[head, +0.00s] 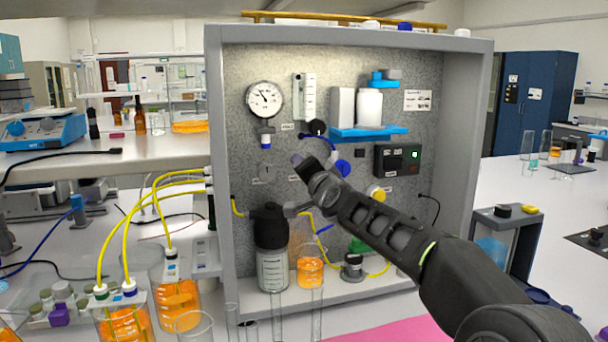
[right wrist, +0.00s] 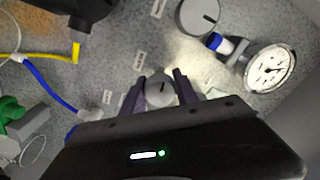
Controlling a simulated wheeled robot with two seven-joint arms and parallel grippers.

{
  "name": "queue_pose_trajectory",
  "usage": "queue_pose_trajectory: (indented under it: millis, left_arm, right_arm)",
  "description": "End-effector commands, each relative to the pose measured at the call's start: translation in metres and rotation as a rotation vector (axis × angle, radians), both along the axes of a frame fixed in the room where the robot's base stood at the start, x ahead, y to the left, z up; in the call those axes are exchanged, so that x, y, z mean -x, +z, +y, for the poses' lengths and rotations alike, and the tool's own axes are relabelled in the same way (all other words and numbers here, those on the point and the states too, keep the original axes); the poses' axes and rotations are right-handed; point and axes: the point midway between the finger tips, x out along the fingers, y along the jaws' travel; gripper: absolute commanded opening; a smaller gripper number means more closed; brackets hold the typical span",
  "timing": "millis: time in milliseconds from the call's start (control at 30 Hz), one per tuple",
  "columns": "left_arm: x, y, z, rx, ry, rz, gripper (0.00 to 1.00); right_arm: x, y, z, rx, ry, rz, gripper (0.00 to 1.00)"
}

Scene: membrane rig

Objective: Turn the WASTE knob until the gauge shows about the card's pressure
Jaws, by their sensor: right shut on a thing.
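The round white gauge (head: 265,99) is at the upper left of the grey panel, and it also shows in the right wrist view (right wrist: 270,68). Its dark needle points to the upper left in the head view; the numbers are too small to read. My right gripper (right wrist: 160,90) is shut on a small grey knob (right wrist: 159,87) with a dark pointer line, one finger on each side. In the head view the gripper (head: 311,166) covers this knob. The labels near it are unreadable, so I cannot confirm it is WASTE. A white card (head: 417,100) hangs upper right, its text unreadable. My left gripper is out of view.
A larger grey dial (right wrist: 198,17) sits below the gauge's blue fitting (right wrist: 222,43). A blue shelf (head: 368,133) with white containers is above my right arm. A black-capped bottle (head: 272,270) and orange-filled bottle (head: 310,268) stand below. Yellow tubing crosses the lower panel.

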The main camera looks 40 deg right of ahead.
Motion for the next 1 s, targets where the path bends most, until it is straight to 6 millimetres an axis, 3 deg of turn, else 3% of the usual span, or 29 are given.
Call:
queue_pose_trajectory:
  millis: [500, 1000]
  left_arm:
    - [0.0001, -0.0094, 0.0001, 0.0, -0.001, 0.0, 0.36]
    - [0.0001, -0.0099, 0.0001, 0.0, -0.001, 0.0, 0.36]
  right_arm:
    - [0.0001, 0.0004, -0.0003, -0.337, -0.001, -0.12, 0.0]
    - [0.0003, 0.0005, -0.0008, -0.381, -0.002, -0.134, 0.0]
